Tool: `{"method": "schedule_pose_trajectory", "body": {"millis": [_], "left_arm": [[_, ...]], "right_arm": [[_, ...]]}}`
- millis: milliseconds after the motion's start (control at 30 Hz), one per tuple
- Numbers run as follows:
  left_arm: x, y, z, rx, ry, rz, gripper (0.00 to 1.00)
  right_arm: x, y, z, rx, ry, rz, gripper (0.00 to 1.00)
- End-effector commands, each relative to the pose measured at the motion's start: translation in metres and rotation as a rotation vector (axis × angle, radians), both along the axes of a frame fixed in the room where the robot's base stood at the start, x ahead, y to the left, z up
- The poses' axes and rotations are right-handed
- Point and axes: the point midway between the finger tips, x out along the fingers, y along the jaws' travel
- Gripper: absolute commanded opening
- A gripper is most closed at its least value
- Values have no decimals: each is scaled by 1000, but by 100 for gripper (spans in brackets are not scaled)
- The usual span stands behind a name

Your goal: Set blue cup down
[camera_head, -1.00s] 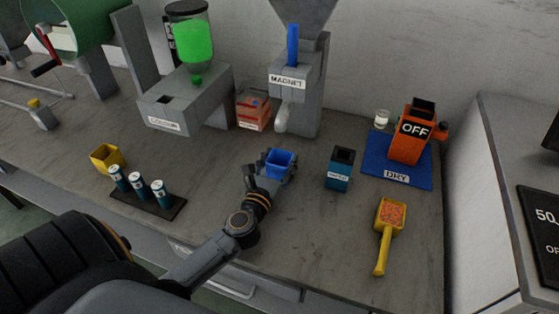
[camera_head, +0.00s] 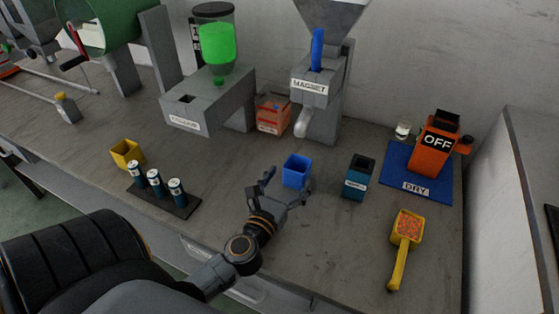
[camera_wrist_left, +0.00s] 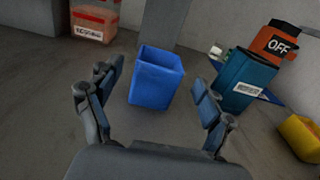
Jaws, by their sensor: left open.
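The blue cup (camera_head: 297,172) stands upright on the grey worktop, in front of the magnet machine. It also shows in the left wrist view (camera_wrist_left: 156,80), beyond and between the spread fingers. My left gripper (camera_head: 287,186) is open with its fingers apart, just in front of the cup. In the left wrist view my left gripper (camera_wrist_left: 160,100) has clear gaps to the cup on both sides. My right gripper is not in view.
A dark teal container (camera_head: 357,178) stands right of the cup. A yellow scoop with orange pellets (camera_head: 407,232), a blue DRY mat (camera_head: 432,185) with an orange OFF machine (camera_head: 435,146), and a black rack (camera_head: 182,208) stand around. The worktop (camera_head: 320,235) is clear in front.

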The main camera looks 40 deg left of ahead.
Motion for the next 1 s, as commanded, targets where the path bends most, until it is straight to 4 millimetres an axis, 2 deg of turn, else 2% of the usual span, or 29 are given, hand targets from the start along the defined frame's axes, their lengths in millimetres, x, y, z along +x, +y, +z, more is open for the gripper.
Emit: {"method": "schedule_pose_trajectory", "body": {"millis": [33, 100, 333, 500, 1000], "left_arm": [[-13, -3, -4, -2, 4, 1, 80], [-26, -6, -4, -1, 3, 0, 80], [-56, -13, -2, 1, 1, 0, 80], [-63, -15, 0, 0, -1, 0, 80], [-63, -15, 0, 1, -1, 0, 80]], "right_arm": [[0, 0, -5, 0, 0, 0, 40], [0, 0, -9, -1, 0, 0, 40], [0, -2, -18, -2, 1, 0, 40], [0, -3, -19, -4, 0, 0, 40], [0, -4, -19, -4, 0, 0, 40]]}}
